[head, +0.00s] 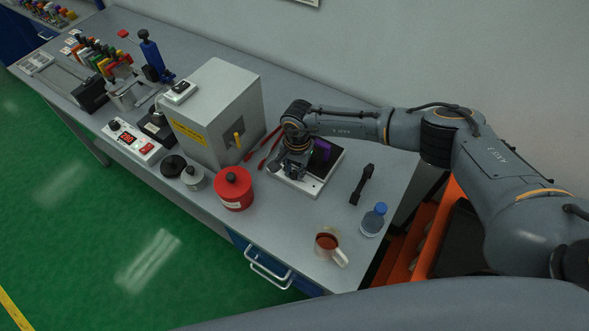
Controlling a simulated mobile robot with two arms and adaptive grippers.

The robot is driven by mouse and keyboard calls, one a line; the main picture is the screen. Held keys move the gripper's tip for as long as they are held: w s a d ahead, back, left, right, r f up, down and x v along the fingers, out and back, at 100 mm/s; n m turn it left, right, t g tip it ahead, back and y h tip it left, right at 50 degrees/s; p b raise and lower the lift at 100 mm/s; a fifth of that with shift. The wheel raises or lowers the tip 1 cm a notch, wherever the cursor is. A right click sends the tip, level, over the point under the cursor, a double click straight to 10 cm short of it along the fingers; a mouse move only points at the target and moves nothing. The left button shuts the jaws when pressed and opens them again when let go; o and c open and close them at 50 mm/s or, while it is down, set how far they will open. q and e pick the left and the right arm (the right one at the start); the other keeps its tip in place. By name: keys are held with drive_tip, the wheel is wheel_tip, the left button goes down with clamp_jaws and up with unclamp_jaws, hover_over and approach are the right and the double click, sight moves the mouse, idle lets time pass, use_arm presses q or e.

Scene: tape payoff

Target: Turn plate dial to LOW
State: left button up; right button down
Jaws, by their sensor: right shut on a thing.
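The hot plate (325,176) is a low white box with a dark top, standing on the bench right of the big grey box. My right gripper (291,176) points down over its near left part and is shut at the front side of the plate. The dial itself is hidden behind the gripper, so its setting cannot be read. My left gripper is not in view.
A red canister (234,188), a grey furnace-like box (213,112) and red tongs (263,150) are to the left. A black tool (361,185), a blue-capped bottle (373,220) and a mug (329,246) are to the right. Bare bench lies in front of the plate.

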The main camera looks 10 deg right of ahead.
drive_tip(key=shift+f+m+b, duration=0.15)
drive_tip(key=shift+m+b, duration=0.3)
drive_tip(key=shift+m, duration=0.05)
drive_tip(key=shift+f+m+b, duration=0.1)
drive_tip(key=shift+m+b, duration=0.8)
drive_tip(key=shift+m, duration=0.1)
drive_tip(key=m+b, duration=0.5)
drive_tip(key=m, duration=0.1)
drive_tip(key=m+b, duration=0.4)
drive_tip(key=m, duration=0.1)
drive_tip(key=shift+m+h, duration=0.3)
drive_tip(key=shift+a+m+b, duration=0.1)
drive_tip(key=shift+m+b, duration=0.95)
drive_tip(key=shift+m, duration=0.45)
drive_tip(key=shift+r, duration=0.2)
